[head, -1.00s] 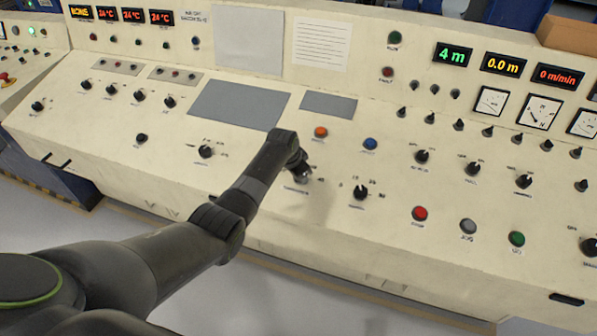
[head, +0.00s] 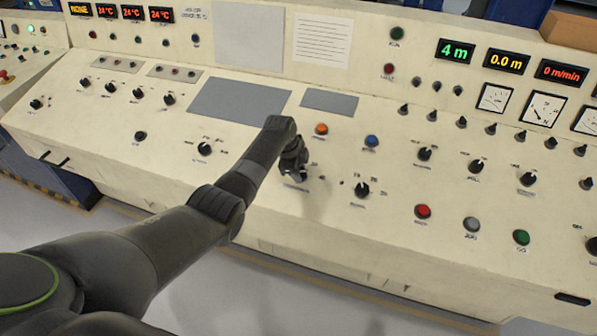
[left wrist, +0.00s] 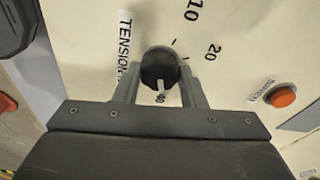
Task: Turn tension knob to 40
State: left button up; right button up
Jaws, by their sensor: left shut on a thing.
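The tension knob (left wrist: 158,67) is a round black knob with a white pointer line, beside the printed word TENSION in the left wrist view. Its pointer faces the bottom of that picture, toward a small, partly hidden number that looks like 40. The marks 10 and 20 show above and to the right of the knob. My left gripper (left wrist: 160,84) has its two grey fingers on either side of the knob and is shut on it. In the head view my left gripper (head: 294,172) is down at the panel and mostly covers the knob. My right gripper is out of view.
An orange button (head: 321,129) and a blue button (head: 371,141) sit behind and right of my gripper. Another black dial (head: 362,190) is close on the right. Red (head: 423,211), grey and green buttons lie further right. The panel's front edge is just below.

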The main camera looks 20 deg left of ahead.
pick_arm(q)
jog(key=shift+m, duration=0.5)
jog(key=o, duration=1)
jog(key=shift+r, duration=0.1)
jog(key=b+v, duration=0.1)
jog(key=v, duration=1.6)
jog(key=shift+r+b, duration=0.2)
jog(key=shift+b, duration=0.2)
jog(key=shift+w+f, duration=0.1)
